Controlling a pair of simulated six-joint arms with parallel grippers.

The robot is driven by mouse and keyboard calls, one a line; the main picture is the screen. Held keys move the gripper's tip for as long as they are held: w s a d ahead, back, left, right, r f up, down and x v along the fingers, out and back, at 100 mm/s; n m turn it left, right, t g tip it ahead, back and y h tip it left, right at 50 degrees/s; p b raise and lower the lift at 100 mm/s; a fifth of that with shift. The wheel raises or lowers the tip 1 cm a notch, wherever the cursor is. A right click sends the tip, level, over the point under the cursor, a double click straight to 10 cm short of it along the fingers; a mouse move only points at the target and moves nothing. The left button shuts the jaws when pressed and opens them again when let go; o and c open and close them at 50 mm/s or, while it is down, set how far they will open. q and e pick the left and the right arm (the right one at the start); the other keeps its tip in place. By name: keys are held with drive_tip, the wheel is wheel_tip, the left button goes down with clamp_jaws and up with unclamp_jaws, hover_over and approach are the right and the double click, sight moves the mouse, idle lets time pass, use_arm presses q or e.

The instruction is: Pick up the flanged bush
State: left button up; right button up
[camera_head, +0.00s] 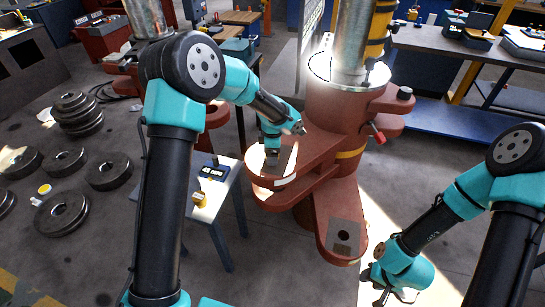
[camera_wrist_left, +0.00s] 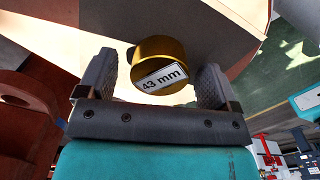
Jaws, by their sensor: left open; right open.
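A brass-coloured round piece (camera_wrist_left: 160,66) with a white "43 mm" label shows in the left wrist view; I take it for the flanged bush. My left gripper (camera_wrist_left: 156,62) is open, with one finger on each side of it. A gap shows on the left side; contact on the right cannot be told. In the head view my left gripper (camera_head: 274,162) points down at the red machine's upper plate, and the brass piece there cannot be made out. My right gripper (camera_head: 388,290) is open and empty at the lower right, away from the machine.
The red bender (camera_head: 335,120) with its projecting plates stands in the middle. A small table (camera_head: 225,185) beside it carries a dark block (camera_head: 214,171) and a small brass-yellow piece (camera_head: 199,198). Dark discs (camera_head: 62,212) lie on the floor at left. A blue bench stands at back right.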

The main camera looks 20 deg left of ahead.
idle(0.3)
use_arm(q)
drive_tip(key=c, duration=1.3)
drive_tip(key=shift+r, duration=0.2)
wheel_tip(320, 180, up, 2)
drive_tip(key=shift+r, duration=0.1)
drive_tip(key=shift+s+d+r, duration=0.1)
drive_tip(key=shift+s+r, duration=0.25)
drive_tip(key=shift+r, duration=0.25)
drive_tip(key=s+d, duration=0.1)
drive_tip(key=s, duration=0.4)
drive_tip(key=s+d+r, duration=0.1)
drive_tip(key=s, duration=0.4)
drive_tip(key=s+d, duration=0.2)
drive_tip(key=s, duration=0.2)
drive_tip(key=shift+s+r, duration=0.15)
drive_tip(key=shift+s, duration=0.25)
drive_tip(key=shift+w, duration=0.1)
